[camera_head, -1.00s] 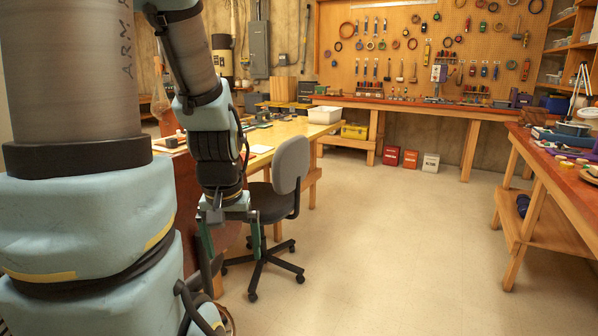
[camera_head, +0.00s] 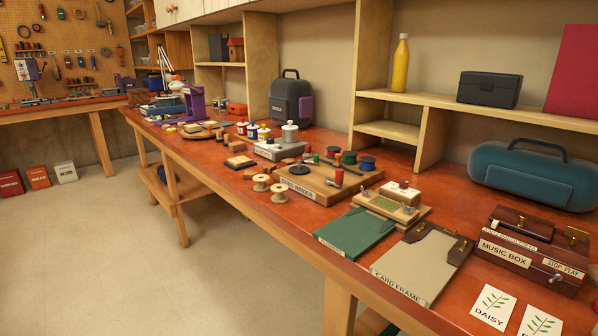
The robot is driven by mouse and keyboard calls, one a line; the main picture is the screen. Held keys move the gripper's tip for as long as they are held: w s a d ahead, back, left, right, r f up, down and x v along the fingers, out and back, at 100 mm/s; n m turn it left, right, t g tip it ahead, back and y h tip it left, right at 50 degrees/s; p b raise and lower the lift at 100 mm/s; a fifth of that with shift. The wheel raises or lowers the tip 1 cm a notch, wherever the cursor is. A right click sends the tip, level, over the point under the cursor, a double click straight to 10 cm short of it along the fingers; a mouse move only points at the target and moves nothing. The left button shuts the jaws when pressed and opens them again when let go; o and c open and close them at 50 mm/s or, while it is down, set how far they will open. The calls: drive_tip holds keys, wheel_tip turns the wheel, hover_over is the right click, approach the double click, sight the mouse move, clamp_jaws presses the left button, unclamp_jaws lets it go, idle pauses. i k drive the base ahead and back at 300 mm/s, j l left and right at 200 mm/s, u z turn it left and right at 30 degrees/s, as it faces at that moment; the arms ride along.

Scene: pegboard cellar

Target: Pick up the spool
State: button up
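Several spools are on the red-topped bench (camera_head: 238,200). Two pale wooden spools stand near its front edge: one (camera_head: 261,182) a little behind and left of the other (camera_head: 279,193). Dark-flanged spools stand on or by the wooden winder board (camera_head: 318,186): a reddish one (camera_head: 333,152), a green one (camera_head: 349,158) and a blue one (camera_head: 367,163). I cannot tell which spool the task means. My gripper is not in view, and nothing of my arm shows.
A green board (camera_head: 355,231), a card frame (camera_head: 420,264) and a music box (camera_head: 530,250) crowd the bench's right part. A shelf with a yellow bottle (camera_head: 400,63) stands behind.

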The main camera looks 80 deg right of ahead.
sight(260, 178)
drive_tip(key=k, duration=0.55)
drive_tip(key=l+z, duration=0.1)
drive_tip(key=z, duration=1.25)
drive_tip(key=i+z, duration=0.2)
drive_tip(key=i, duration=1.5)
